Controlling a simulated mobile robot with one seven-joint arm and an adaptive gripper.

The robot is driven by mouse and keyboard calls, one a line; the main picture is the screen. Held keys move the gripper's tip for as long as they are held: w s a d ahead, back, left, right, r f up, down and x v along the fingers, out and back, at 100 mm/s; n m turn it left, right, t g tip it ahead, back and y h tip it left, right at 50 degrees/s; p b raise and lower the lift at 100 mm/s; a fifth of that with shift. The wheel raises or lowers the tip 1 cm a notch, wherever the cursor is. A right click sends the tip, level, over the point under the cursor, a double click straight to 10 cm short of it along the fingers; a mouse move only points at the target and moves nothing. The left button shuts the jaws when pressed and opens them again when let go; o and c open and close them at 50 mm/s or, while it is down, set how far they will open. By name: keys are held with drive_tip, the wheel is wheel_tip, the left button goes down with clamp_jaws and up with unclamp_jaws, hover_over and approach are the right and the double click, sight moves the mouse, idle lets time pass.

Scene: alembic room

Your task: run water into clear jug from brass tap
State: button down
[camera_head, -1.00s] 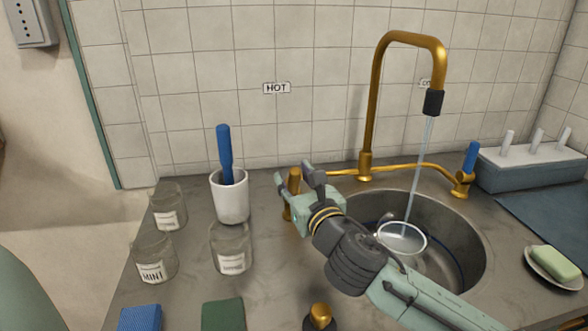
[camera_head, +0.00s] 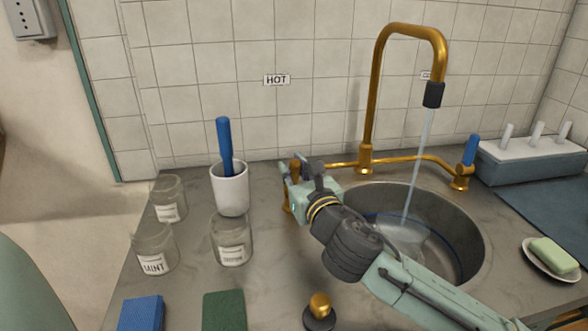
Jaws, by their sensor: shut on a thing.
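The brass tap (camera_head: 375,95) arches over the sink, and a thin water stream (camera_head: 417,165) runs from its black nozzle. The stream drops to a pale clear shape, apparently the clear jug (camera_head: 402,238), in the sink; its rim and water level are hard to make out, and my arm hides part of it. My gripper (camera_head: 300,176) is at the tap's left end, shut around the brass left valve post (camera_head: 294,172), whose lower part is partly hidden. The right valve has a blue lever (camera_head: 470,150), standing upright.
A white cup (camera_head: 230,192) with a blue-handled tool, several glass jars (camera_head: 156,250), and blue and green sponges (camera_head: 224,311) stand left. A brass knob (camera_head: 320,306) is in front. A soap dish (camera_head: 541,268) and a grey box (camera_head: 530,170) are right of the sink (camera_head: 475,235).

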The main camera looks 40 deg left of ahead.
idle(0.5)
drive_tip(key=p, duration=0.1)
drive_tip(key=r+p, duration=0.1)
drive_tip(key=p, duration=0.1)
drive_tip(key=shift+w+a+r+h, duration=0.15)
drive_tip(key=shift+a+h, duration=0.1)
drive_tip(key=shift+h, duration=0.15)
drive_tip(key=h+p, duration=0.1)
drive_tip(key=p, duration=0.1)
drive_tip(key=w+a+g+h+p, duration=0.1)
drive_tip(key=p, duration=0.1)
drive_tip(key=shift+r+g+p, duration=0.1)
drive_tip(key=shift+g+p, duration=0.2)
drive_tip(key=shift+a+h+p, duration=0.15)
drive_tip(key=shift+h+p, duration=0.15)
drive_tip(key=shift+p, duration=0.05)
drive_tip(key=shift+w+a+f+m+g, duration=0.1)
drive_tip(key=shift+w+f+m+g, duration=0.15)
drive_tip(key=shift+f+g, duration=0.2)
drive_tip(key=shift+a+h, duration=0.1)
drive_tip(key=shift+h, duration=0.2)
drive_tip(key=c, duration=1.4)
unclamp_jaws()
drive_tip(key=shift+c, duration=0.2)
